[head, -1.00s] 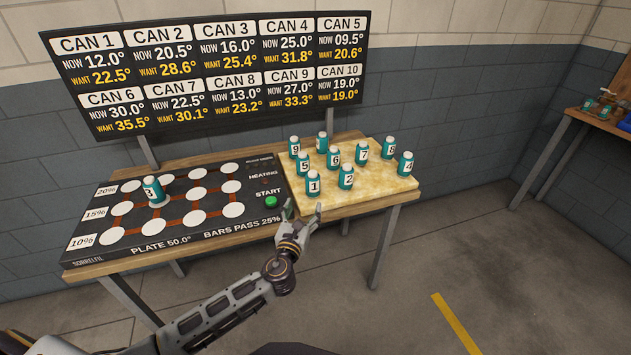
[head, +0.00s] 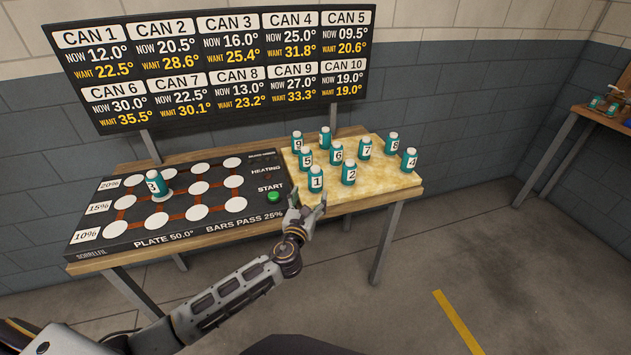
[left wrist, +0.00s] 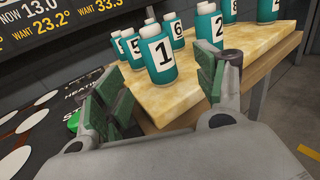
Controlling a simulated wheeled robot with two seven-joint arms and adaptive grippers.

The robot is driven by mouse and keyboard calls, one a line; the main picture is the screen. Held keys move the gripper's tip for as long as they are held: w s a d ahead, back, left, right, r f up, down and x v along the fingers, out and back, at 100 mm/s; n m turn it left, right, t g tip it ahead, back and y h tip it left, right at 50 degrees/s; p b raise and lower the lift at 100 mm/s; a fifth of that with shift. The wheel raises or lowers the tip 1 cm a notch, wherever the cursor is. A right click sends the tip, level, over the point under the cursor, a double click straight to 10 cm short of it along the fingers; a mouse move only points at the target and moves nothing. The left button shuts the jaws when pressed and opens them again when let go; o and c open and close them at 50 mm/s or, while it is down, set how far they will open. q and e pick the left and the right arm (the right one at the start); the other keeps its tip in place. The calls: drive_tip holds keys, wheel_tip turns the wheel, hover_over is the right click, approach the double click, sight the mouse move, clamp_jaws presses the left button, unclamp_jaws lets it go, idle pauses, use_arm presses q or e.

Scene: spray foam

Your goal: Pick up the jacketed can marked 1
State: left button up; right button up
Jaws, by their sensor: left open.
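The can marked 1 (head: 316,179) stands upright at the near left corner of the pale tabletop section. It has a teal jacket, a white cap and a white label. In the left wrist view, can 1 (left wrist: 158,55) stands ahead of the fingers, apart from them. My left gripper (head: 306,204) is open and empty, just in front of can 1, near the table's front edge. In the left wrist view its two green-padded fingers (left wrist: 170,92) are spread, with the can between their lines but farther off. My right gripper is not in view.
Can 2 (head: 349,173) stands close right of can 1, can 5 (head: 306,158) behind it, with several more cans around. A black heating plate (head: 130,238) with white circles holds can 3 (head: 156,183). A green start button (head: 274,197) is left of the gripper. A display board (head: 215,65) stands behind.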

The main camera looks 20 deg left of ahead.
sight(314, 182)
use_arm(q)
drive_tip(key=shift+w+a, duration=0.15)
drive_tip(key=shift+w, duration=2.45)
drive_tip(key=shift+w, duration=0.1)
drive_tip(key=shift+w+a+r, duration=0.1)
drive_tip(key=shift+w+a, duration=0.1)
drive_tip(key=shift+w, duration=0.75)
drive_tip(key=shift+w+a+b, duration=0.15)
drive_tip(key=shift+w+b, duration=0.15)
drive_tip(key=shift+w, duration=1.25)
drive_tip(key=shift+c, duration=0.2)
drive_tip(key=c, duration=1.2)
